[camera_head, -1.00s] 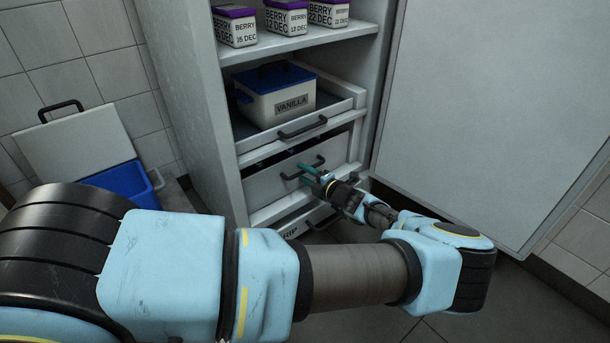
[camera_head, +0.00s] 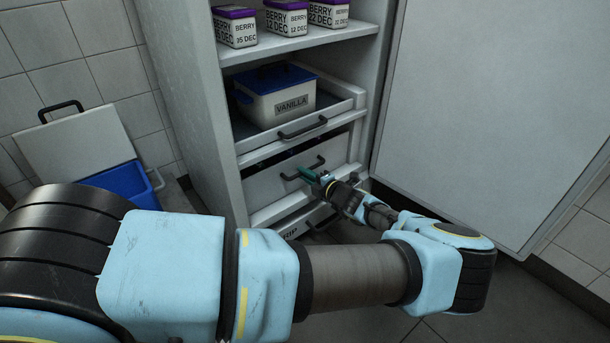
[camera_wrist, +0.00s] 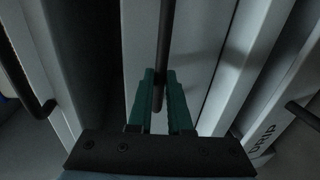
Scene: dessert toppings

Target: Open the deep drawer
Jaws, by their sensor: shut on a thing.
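The deep drawer (camera_head: 268,195) is the grey front in the middle of the cabinet, below the tray with the vanilla box. A dark gap shows above its front. Its black bar handle (camera_head: 319,162) also shows in the wrist view (camera_wrist: 167,40), running down between my fingers. My gripper (camera_head: 308,174) has green fingers and is at this handle. In the wrist view my gripper (camera_wrist: 162,88) is shut on the bar, with one finger on each side of it.
A shallow tray (camera_head: 345,107) above holds a blue-lidded vanilla box (camera_head: 278,94). A lower drawer (camera_head: 291,232) is marked with letters ending in "RIP". The open cabinet door (camera_head: 480,110) stands to the right. Berry tubs (camera_head: 286,20) sit on the top shelf.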

